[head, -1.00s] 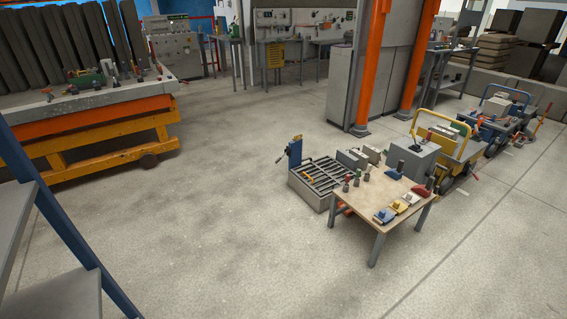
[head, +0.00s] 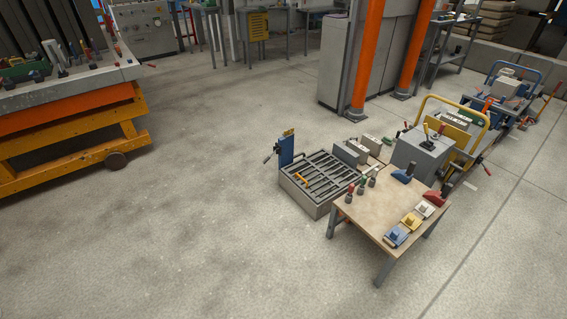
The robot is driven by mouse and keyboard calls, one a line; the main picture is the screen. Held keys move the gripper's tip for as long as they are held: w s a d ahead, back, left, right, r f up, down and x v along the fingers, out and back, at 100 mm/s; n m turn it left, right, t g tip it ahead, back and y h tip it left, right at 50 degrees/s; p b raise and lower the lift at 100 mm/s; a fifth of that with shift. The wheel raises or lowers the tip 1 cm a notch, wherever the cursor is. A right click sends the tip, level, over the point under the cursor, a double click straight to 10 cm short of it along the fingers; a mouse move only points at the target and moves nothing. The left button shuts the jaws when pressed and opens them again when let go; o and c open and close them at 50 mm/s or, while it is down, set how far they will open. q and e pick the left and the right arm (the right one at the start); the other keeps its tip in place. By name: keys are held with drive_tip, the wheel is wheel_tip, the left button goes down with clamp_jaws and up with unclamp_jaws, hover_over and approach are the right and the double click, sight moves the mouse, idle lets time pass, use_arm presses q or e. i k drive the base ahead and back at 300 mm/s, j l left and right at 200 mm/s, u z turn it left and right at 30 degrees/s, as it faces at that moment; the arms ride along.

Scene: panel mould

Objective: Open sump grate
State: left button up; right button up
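The sump grate (head: 325,175) is a dark barred grid on top of a low grey box (head: 296,193) on the floor, right of the middle in the head view. The grate lies flat and looks closed. A small orange-yellow piece (head: 302,179) lies on its left part. A blue upright bracket (head: 286,150) with a dark side lever (head: 268,155) stands at the box's back left corner. Neither of my grippers shows in the head view.
A small wooden-topped table (head: 385,212) with several tools stands close in front and right of the box. Yellow-handled equipment (head: 455,125) stands behind it. An orange and yellow trestle (head: 70,140) is at left. The floor (head: 180,230) in front and left is clear.

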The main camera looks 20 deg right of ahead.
sight(314, 197)
drive_tip(key=i+j+z, duration=0.7)
drive_tip(key=j+z, duration=0.6)
